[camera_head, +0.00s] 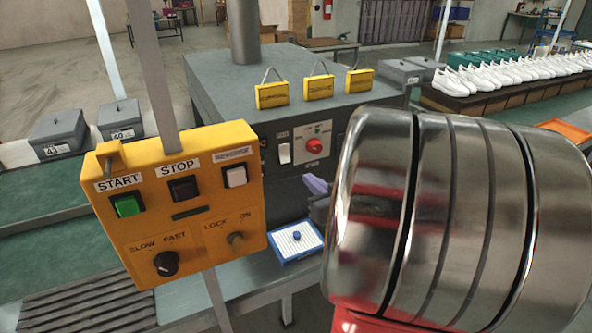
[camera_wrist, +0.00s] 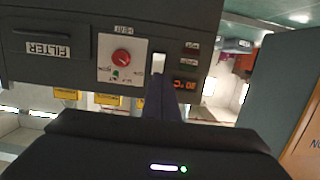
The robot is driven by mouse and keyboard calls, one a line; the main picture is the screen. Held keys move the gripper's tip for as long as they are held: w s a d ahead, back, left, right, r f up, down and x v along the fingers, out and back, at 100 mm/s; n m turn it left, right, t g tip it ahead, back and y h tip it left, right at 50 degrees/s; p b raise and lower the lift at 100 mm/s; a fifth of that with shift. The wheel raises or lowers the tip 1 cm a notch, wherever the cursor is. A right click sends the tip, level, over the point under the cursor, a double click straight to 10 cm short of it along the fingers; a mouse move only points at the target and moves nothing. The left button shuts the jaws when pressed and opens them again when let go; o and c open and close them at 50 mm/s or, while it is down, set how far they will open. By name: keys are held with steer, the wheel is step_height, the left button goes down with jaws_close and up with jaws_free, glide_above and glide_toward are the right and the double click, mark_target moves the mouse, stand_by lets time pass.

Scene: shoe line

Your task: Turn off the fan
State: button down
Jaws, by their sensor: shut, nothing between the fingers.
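The grey machine (camera_head: 215,85) carries a white rocker switch (camera_head: 284,153) left of a red knob (camera_head: 314,146). A small label above the switch is too small to read, so I cannot confirm it is the fan's. In the wrist view, which is upside down, the white switch (camera_wrist: 158,63) shows beside the red knob (camera_wrist: 121,57) labelled HEAT. My gripper (camera_head: 314,184) is shut and empty, below and right of the switch in the head view. In the wrist view my gripper's fingers (camera_wrist: 166,92) point at the switch and hide part of it; contact cannot be told.
A yellow control box (camera_head: 190,205) with START, STOP and knobs stands at the left on a post. Yellow tags (camera_head: 319,87) stand on the machine's top. A blue-edged tray (camera_head: 277,255) lies below its panel. White shoes (camera_head: 490,75) line the back right.

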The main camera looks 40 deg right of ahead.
mark_target(285, 162)
steer(key=x, duration=1.4)
steer(key=shift+s, duration=0.1)
steer(key=shift+f, duration=0.1)
stand_by(0.4)
steer(key=shift+s+a+f, duration=0.15)
steer(key=shift+s, duration=0.25)
steer(key=s+a+f, duration=0.2)
steer(key=s+a, duration=0.1)
steer(key=s, duration=0.9)
steer(key=shift+a, duration=0.25)
steer(key=shift+s+f, duration=0.1)
steer(key=shift+f, duration=0.05)
